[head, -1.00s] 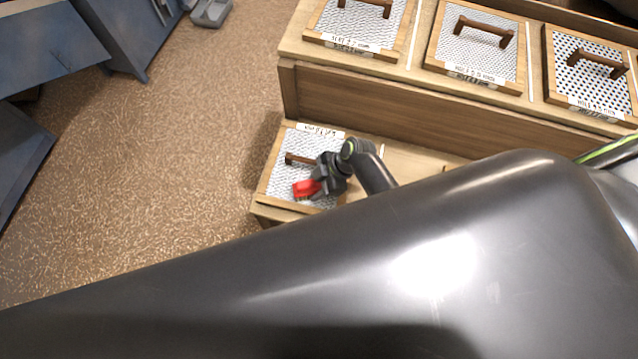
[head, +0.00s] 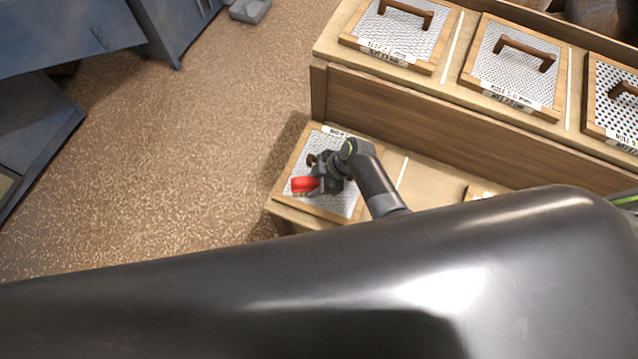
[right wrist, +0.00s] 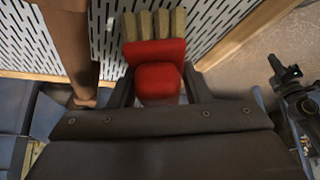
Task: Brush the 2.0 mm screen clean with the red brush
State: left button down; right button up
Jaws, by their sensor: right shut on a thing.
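The red brush (head: 304,184) is in my right gripper (head: 322,180), low over a wood-framed screen (head: 340,205) on the lower shelf. In the right wrist view my right gripper (right wrist: 155,92) is shut on the red brush (right wrist: 157,75), with its tan bristles (right wrist: 155,24) pointing at the slotted mesh (right wrist: 210,25). I cannot tell whether the bristles touch the mesh. The screen's brown handle (right wrist: 68,45) is just left of the brush there. The screen's label is partly hidden and too small to read. My left gripper is not in the head view.
Several more framed screens with handles stand on the upper shelf (head: 330,50), such as one in the middle (head: 510,68). Another screen's edge (head: 478,192) shows to the right on the lower shelf. Blue machinery (head: 60,35) and a grey tray (head: 250,10) are at the left; the floor between is clear.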

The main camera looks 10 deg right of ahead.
aim_at(337, 197)
jog(key=shift+w+a+b, duration=0.3)
jog(key=shift+w+a, duration=0.25)
jog(key=shift+a, duration=0.25)
jog(key=shift+w+a+b, duration=0.25)
jog(key=shift+w+a, duration=0.25)
jog(key=shift+a, duration=0.35)
jog(key=shift+w+a+b, duration=0.3)
jog(key=shift+w+a, duration=0.25)
jog(key=shift+a, duration=0.25)
jog(key=shift+s+d+p, duration=0.45)
jog(key=shift+d, duration=0.2)
jog(key=shift+s+d+f+p, duration=0.25)
jog(key=shift+s+d+p, duration=0.1)
jog(key=shift+s+d, duration=0.4)
jog(key=shift+s+d+p, duration=0.4)
jog(key=shift+d, duration=0.4)
jog(key=shift+s+d+p, duration=0.35)
jog(key=shift+s+d, duration=0.05)
jog(key=shift+d, duration=0.35)
jog(key=shift+s+d+r+p, duration=0.1)
jog(key=shift+s+d+p, duration=0.35)
jog(key=shift+d, duration=0.4)
jog(key=shift+s+d+r+p, duration=0.1)
jog(key=shift+s+d+p, duration=0.2)
jog(key=shift+s+d, duration=0.4)
jog(key=shift+s+d+r+p, duration=0.1)
jog(key=shift+s+d+p, duration=0.3)
jog(key=shift+d, duration=0.55)
jog(key=shift+w, duration=0.1)
jog(key=shift+a, duration=0.1)
